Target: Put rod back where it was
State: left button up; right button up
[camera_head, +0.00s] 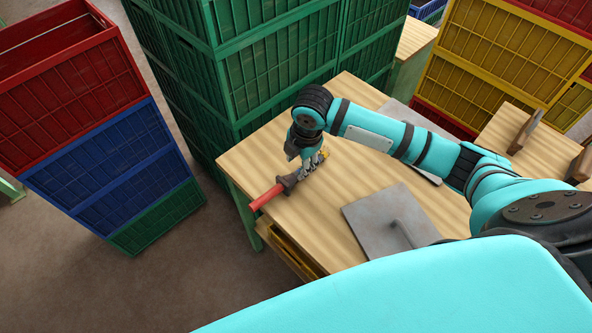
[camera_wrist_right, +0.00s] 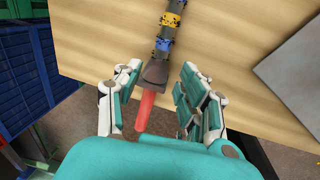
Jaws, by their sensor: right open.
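The rod (camera_head: 265,197) lies on the wooden table near its left edge. It has a red end, a dark brown collar and a dark shaft with blue and yellow bands. In the right wrist view the rod (camera_wrist_right: 150,108) runs between the two fingers, its red end sticking out past the table's edge. My right gripper (camera_head: 299,170) is over the rod. In the wrist view the right gripper (camera_wrist_right: 160,74) is open, one finger on each side of the brown collar with gaps visible. In the head view the gripper hides part of the shaft. My left gripper is not in view.
A grey metal plate with a handle (camera_head: 375,222) lies on the wooden table (camera_head: 250,160). Another grey plate is partly behind my arm. Green crates (camera_head: 180,90) stand behind the table. Red, blue and green crates (camera_head: 110,150) are stacked at left. Yellow crates (camera_head: 500,50) stand at right.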

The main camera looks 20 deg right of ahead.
jog(key=r, duration=0.5)
jog(key=shift+s+d, duration=0.15)
jog(key=shift+s, duration=0.25)
jog(key=shift+f, duration=0.1)
